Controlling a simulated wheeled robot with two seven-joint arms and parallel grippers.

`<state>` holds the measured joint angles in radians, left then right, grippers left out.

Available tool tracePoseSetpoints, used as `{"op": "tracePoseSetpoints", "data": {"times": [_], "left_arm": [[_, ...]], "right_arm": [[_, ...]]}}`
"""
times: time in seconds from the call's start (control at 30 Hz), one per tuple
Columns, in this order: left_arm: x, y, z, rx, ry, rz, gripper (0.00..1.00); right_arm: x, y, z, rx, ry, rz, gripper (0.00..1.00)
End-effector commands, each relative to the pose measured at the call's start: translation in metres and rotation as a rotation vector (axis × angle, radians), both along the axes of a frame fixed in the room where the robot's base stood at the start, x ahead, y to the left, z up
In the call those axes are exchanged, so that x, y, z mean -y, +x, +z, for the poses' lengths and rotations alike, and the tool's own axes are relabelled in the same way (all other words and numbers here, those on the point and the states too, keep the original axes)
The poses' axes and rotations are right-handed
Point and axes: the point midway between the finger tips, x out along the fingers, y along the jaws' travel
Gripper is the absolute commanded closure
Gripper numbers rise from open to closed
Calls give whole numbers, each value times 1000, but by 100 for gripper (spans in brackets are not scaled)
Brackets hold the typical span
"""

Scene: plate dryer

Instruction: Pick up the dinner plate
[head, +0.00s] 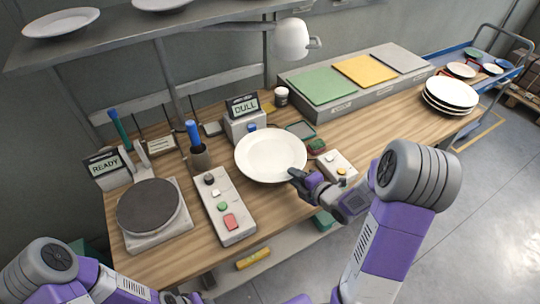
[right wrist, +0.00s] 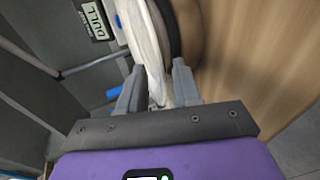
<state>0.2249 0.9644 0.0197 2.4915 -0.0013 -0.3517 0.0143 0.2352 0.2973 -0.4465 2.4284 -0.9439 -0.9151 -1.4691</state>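The dinner plate (head: 270,154) is white and round and sits at the middle of the wooden bench in the head view. My right gripper (head: 296,178) is at its near right rim. In the right wrist view the plate (right wrist: 150,45) shows nearly edge-on, its rim between the two fingers (right wrist: 158,88). The fingers stand apart, one on each side of the rim; firm contact on both sides is not clear. A dark round shadow lies beside the plate there. My left arm shows at the lower left of the head view; its gripper is not clearly visible.
A DULL sign box (head: 243,118) stands behind the plate. A button panel (head: 229,205) is to its left, a small control box (head: 337,166) to its right. A dark turntable (head: 150,207) is at left. Stacked plates (head: 450,92) stand at far right. A lamp (head: 292,38) hangs above.

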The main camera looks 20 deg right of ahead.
Motion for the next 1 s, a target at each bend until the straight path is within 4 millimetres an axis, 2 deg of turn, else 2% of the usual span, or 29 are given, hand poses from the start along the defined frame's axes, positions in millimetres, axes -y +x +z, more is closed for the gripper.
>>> {"op": "tracePoseSetpoints", "data": {"times": [0.23,0.53,0.57,0.77,1.0], "left_arm": [[0,0,-3,1,0,0,57],[0,1,-3,1,0,0,57],[0,1,-3,1,0,0,57],[0,1,-3,1,0,0,57],[0,0,-3,1,0,0,57]], "right_arm": [[-7,31,-16,-1,-2,2,67],[-8,37,-18,0,-2,1,67],[-8,37,-18,0,-2,1,69],[-8,37,-18,0,-2,1,99],[-8,37,-18,1,-3,1,100]]}}
